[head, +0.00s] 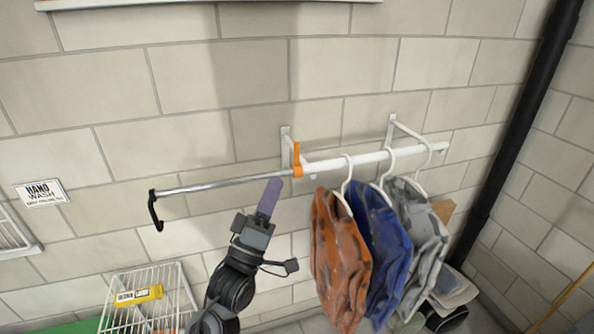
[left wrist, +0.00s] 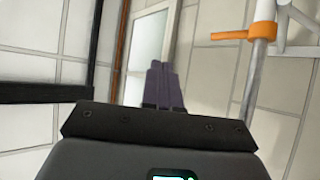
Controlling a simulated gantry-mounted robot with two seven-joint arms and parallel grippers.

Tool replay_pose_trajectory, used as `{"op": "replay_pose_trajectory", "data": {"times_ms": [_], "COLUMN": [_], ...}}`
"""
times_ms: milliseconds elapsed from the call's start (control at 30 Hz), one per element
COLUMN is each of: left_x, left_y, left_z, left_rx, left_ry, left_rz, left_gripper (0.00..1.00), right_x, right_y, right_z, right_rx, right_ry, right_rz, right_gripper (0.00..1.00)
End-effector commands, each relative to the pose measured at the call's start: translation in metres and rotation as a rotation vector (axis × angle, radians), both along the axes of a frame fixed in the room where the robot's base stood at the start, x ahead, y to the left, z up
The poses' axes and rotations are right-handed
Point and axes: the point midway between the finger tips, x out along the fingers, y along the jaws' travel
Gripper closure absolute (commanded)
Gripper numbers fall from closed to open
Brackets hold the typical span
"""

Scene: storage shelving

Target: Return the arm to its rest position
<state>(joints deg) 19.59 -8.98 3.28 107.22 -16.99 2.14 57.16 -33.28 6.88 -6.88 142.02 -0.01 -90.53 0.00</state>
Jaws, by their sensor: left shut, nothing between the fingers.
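My left gripper (head: 269,197) is in the middle of the head view, with purple fingers pointing up just below the metal rod (head: 225,183). Its fingers are together with nothing between them; they also show in the left wrist view (left wrist: 164,85). In the head view the fingertips appear close to the rod; whether they touch it cannot be told. My right gripper is not in view.
The rod runs from a black hook (head: 154,210) to an orange clamp (head: 297,163) beside a white wall rail (head: 345,163). Orange (head: 340,260), blue (head: 378,240) and grey (head: 424,235) garments hang right of my arm. A wire rack (head: 120,315) stands lower left.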

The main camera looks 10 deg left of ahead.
Motion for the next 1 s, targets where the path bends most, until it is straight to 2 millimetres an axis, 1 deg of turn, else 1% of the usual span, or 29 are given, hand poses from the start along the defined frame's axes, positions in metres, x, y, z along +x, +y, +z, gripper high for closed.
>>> {"op": "replay_pose_trajectory", "data": {"times_ms": [67,167,267,300,367,467,500,567,600,667,700,767,800,833,900,1000], "left_x": [-0.002,-0.003,-0.006,-0.01,-0.021,-0.051,-0.064,-0.087,-0.105,-0.135,-0.156,-0.187,-0.206,-0.22,-0.25,-0.28], "left_y": [0.0,0.001,0.001,0.001,0.001,0.003,0.003,0.005,0.006,0.009,0.011,0.016,0.019,0.021,0.027,0.033], "left_z": [-0.004,-0.02,-0.055,-0.074,-0.101,-0.144,-0.164,-0.195,-0.215,-0.245,-0.262,-0.282,-0.293,-0.299,-0.309,-0.314], "left_rx": [0.0,0.002,0.017,0.027,0.048,0.09,0.123,0.196,0.259,0.377,0.464,0.592,0.678,0.741,0.881,1.053], "left_ry": [0.009,0.044,0.115,0.152,0.205,0.319,0.391,0.514,0.604,0.751,0.847,0.977,1.056,1.11,1.221,1.335], "left_rz": [0.0,0.001,0.002,0.0,-0.002,0.002,0.01,0.031,0.047,0.069,0.078,0.083,0.078,0.071,0.046,-0.006], "left_gripper": [1.0,1.0,1.0,1.0,1.0,1.0,1.0,1.0,1.0,1.0,1.0,1.0,1.0,1.0,1.0,1.0], "right_x": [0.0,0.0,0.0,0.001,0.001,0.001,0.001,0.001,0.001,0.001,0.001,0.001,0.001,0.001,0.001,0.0], "right_y": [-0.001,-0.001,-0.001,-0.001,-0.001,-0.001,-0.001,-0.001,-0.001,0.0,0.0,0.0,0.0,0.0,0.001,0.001], "right_z": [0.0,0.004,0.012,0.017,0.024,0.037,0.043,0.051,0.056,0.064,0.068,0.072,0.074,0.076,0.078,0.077], "right_rx": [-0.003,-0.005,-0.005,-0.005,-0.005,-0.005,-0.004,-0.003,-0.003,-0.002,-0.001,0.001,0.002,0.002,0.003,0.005], "right_ry": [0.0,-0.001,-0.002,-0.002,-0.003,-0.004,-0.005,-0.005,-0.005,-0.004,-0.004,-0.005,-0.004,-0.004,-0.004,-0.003], "right_rz": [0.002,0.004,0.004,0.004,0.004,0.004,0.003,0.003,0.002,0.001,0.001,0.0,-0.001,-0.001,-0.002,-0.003], "right_gripper": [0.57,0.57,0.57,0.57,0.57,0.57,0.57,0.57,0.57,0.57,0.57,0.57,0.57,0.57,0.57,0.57]}}
